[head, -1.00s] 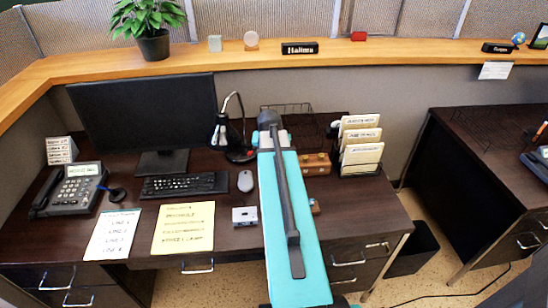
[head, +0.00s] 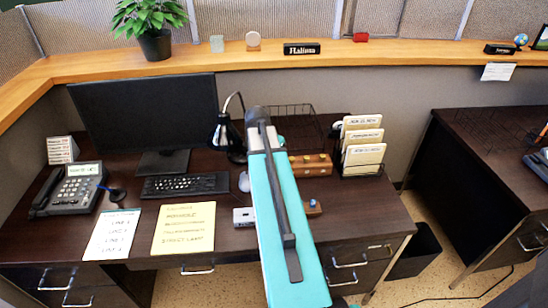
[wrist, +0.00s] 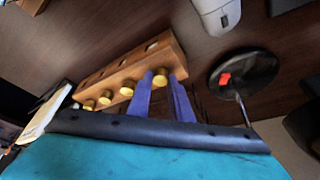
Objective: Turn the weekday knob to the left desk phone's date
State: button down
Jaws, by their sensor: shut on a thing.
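A wooden block (head: 318,165) with several brass knobs lies on the dark desk right of my arm; it also shows in the wrist view (wrist: 111,69). In the wrist view my gripper (wrist: 161,77) has its purple fingers on either side of the brass knob (wrist: 160,80) nearest the block's right end, shut on it. The labels by the knobs are not legible, so I cannot tell which is for weekdays. The left desk phone (head: 72,188) has a lit display too small to read. My arm hides the gripper in the head view.
A desk lamp (head: 223,130) and mouse (head: 244,181) are left of my arm; the lamp's round base (wrist: 258,80) shows near the fingers. A wire tray (head: 290,118) is behind the block and a card holder (head: 362,150) stands to its right.

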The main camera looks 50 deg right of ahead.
jog(key=c, duration=1.6)
grip_release()
jog(key=shift+r, duration=0.1)
jog(key=shift+b+v, duration=0.95)
jog(key=shift+v, duration=5.85)
